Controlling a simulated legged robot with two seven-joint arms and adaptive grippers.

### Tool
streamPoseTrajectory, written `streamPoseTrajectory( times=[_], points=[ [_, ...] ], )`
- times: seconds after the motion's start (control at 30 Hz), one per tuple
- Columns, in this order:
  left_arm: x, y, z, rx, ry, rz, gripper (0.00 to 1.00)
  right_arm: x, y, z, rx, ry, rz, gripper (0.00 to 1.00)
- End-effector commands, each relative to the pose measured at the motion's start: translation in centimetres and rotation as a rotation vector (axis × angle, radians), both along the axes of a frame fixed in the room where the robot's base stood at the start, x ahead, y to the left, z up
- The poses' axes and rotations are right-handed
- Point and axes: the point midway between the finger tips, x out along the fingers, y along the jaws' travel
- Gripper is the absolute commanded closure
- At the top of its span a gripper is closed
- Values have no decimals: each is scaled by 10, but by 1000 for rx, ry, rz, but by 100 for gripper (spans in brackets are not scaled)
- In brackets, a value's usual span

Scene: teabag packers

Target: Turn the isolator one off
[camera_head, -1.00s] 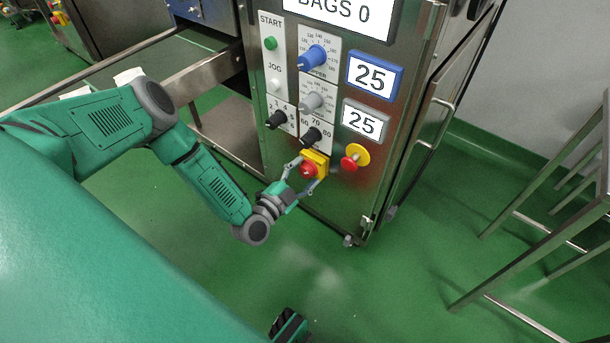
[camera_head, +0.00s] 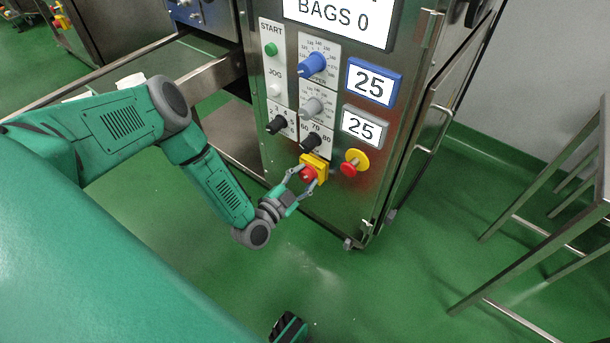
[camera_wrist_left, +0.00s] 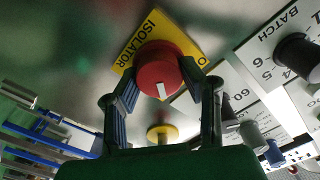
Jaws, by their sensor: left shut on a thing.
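The isolator is a red rotary knob (camera_head: 309,174) on a yellow plate (camera_head: 318,164), low on the front of the steel machine. In the left wrist view the red knob (camera_wrist_left: 158,72) shows a white mark near its lower edge, and the yellow plate (camera_wrist_left: 133,47) reads "ISOLATOR". My left gripper (camera_head: 304,183) has its fingers on either side of the knob and is shut on it; the fingers also show in the left wrist view (camera_wrist_left: 160,92).
A red button on a yellow disc (camera_head: 354,162) sits just right of the isolator. Black dials, a blue dial (camera_head: 313,64) and a green start button (camera_head: 271,49) are above. A steel frame (camera_head: 540,220) stands at the right. Green floor is clear in front.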

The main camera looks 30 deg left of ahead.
Motion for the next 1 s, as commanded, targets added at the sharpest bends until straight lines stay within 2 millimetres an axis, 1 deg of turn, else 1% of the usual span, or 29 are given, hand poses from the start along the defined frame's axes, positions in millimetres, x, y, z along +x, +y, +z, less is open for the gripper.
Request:
streamPoseTrajectory(
  times=[0.1,0.27,1.0],
  points=[
    [0,-2,1,-88,10,-6,93,0,0,6,0,0,0,60],
    [-1,-1,0,-236,23,-4,93,0,0,9,0,0,0,60],
    [-1,4,-2,-939,78,0,93,0,0,2,0,0,0,60]
  ],
)
